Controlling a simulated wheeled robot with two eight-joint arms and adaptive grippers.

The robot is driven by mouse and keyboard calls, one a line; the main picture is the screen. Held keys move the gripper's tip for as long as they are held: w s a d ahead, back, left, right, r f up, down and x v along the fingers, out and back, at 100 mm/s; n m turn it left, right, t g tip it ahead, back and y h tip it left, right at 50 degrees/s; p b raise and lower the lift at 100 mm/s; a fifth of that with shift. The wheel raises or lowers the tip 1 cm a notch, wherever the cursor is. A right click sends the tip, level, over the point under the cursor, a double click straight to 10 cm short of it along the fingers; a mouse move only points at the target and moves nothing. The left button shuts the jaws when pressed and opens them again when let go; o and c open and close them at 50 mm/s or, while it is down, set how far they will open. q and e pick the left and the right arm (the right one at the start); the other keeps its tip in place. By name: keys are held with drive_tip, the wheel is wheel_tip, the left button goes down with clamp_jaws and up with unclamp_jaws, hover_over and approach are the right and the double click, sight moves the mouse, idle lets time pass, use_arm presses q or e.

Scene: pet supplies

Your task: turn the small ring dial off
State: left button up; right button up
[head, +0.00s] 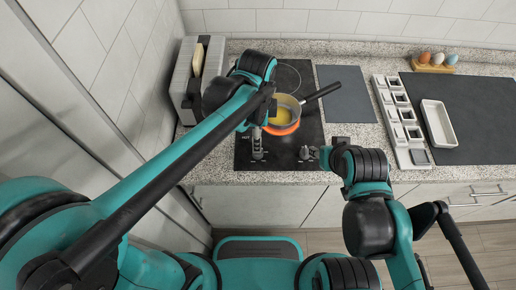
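The black cooktop (244,160) is set in the speckled counter. A pan (272,115) with yellow contents stands over a glowing orange front ring (282,130). A back ring outline (291,68) is dark. Two small grey dial shapes sit at the cooktop's front edge, a left dial (258,155) and a right dial (306,154). I cannot tell which one serves the small ring. My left gripper (257,137) points down at the left dial; contact and opening are unclear. My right gripper (326,157) is just right of the right dial, mostly hidden behind its wrist.
The pan's black handle (322,91) sticks out to the back right. A grey toaster-like box (187,85) stands at the left. At the right are a dark mat (478,112), a white tray (437,124), a white compartment rack (399,125) and an egg holder (433,67).

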use_arm(q)
wheel_tip(320, 180, down, 8)
drive_tip(key=b, duration=0.3)
drive_tip(key=shift+r, duration=0.1)
use_arm(e)
wheel_tip(320, 180, down, 3)
drive_tip(key=shift+f, duration=0.1)
use_arm(q)
drive_tip(key=c, duration=1.1)
